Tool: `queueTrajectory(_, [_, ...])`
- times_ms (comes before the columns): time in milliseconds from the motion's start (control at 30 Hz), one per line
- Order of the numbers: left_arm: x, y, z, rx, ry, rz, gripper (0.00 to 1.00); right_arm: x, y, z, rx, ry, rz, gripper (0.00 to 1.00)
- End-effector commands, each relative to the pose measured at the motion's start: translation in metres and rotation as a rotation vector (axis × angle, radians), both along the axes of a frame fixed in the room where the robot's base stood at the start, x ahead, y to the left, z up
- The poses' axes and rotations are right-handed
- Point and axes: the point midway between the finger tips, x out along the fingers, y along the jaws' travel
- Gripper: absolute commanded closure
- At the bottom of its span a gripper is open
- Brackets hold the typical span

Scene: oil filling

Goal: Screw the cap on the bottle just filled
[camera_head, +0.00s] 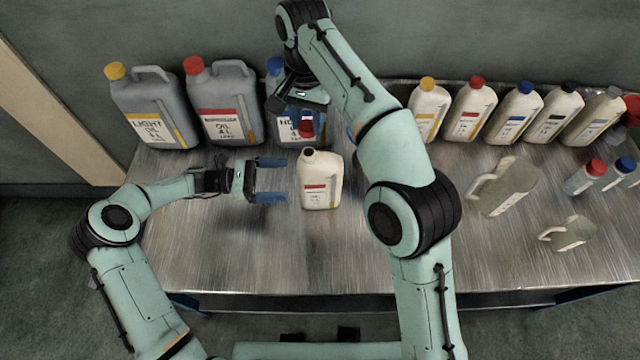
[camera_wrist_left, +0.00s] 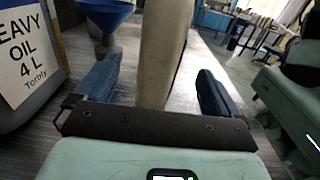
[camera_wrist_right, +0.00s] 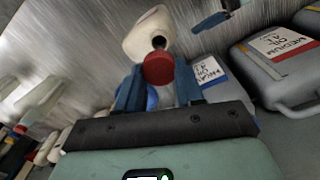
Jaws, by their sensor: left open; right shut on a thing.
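The uncapped cream bottle (camera_head: 320,194) with a red label stands upright on the metal table; its dark open mouth shows, also in the right wrist view (camera_wrist_right: 148,35). My right gripper (camera_head: 303,120) is shut on a red cap (camera_head: 307,129) and holds it above the bottle's mouth, apart from it. The red cap also shows between the fingers in the right wrist view (camera_wrist_right: 159,68). My left gripper (camera_head: 272,179) is open, with its fingers pointing at the bottle from the left, a little short of it. In the left wrist view the bottle (camera_wrist_left: 164,50) appears between the fingers.
Large grey jugs (camera_head: 225,112) stand behind at the left. Several capped cream bottles (camera_head: 470,115) line the back right, with clear jugs (camera_head: 505,188) and small bottles (camera_head: 586,178) in front. A blue funnel-like thing (camera_wrist_left: 106,14) is beyond my left gripper. The front table is clear.

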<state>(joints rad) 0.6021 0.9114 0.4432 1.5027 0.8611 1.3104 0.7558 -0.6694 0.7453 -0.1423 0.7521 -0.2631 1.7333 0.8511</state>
Motion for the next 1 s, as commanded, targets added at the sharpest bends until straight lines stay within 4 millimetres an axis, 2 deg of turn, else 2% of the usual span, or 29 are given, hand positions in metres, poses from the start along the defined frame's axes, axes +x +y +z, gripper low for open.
queueTrajectory(300, [0.000, -0.061, 0.001, -0.002, 0.001, -0.005, 0.03, 0.000, 0.000, 0.000, 0.000, 0.000, 0.000, 0.91])
queueTrajectory(500, [0.002, -0.091, 0.001, -0.001, 0.000, -0.003, 0.03, 0.000, 0.000, 0.000, 0.000, 0.000, 0.000, 0.91])
queueTrajectory(700, [0.002, -0.105, 0.000, 0.000, 0.000, -0.002, 0.03, 0.000, 0.000, 0.000, 0.000, 0.000, 0.000, 0.91])
queueTrajectory(1000, [0.003, -0.107, 0.000, 0.000, 0.000, -0.001, 0.03, 0.000, 0.000, 0.000, 0.000, 0.000, 0.000, 0.91])
